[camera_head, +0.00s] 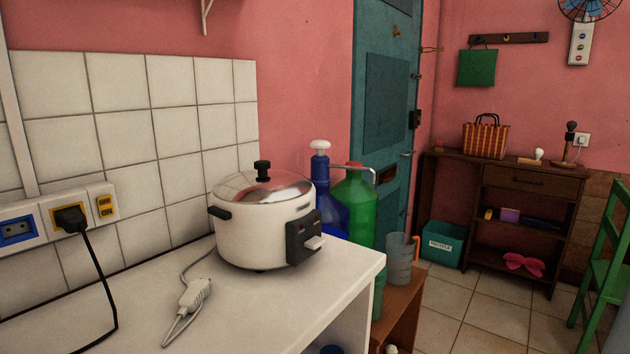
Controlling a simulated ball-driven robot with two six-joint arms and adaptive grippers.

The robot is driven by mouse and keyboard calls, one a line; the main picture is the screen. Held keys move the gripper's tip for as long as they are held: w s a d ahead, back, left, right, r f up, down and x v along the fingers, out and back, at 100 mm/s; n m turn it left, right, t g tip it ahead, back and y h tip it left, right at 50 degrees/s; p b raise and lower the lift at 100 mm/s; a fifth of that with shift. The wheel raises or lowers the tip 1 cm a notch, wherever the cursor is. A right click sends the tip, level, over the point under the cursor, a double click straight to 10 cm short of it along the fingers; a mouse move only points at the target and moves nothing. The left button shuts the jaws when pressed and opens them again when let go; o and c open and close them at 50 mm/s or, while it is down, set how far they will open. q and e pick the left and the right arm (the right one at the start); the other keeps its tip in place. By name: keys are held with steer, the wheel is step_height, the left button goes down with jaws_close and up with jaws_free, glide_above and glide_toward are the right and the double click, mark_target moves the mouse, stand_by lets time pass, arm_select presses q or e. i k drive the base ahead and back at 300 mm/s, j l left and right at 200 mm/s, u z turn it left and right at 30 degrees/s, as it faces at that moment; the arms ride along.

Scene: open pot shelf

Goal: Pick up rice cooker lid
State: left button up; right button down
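A white rice cooker (258,232) stands upright on the white counter (130,300), towards its right end. Its clear, shiny lid (240,186) sits on top, with a black knob (262,171) at the middle. A black side handle shows on the left, and a dark control panel (303,238) with a pale switch faces right. Neither of my grippers is in view.
A cable with a pale plug (195,296) lies on the counter before the cooker. A black plug and cord (71,219) hang from the wall socket at left. Blue (332,212) and green (356,203) bottles stand close behind the cooker's right side. The front counter is mostly clear.

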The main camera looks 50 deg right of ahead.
mark_target(262, 184)
steer(key=z, duration=1.4)
steer(key=i+l+u, duration=0.2)
steer(key=k+j, duration=0.05)
steer(key=k, duration=0.05)
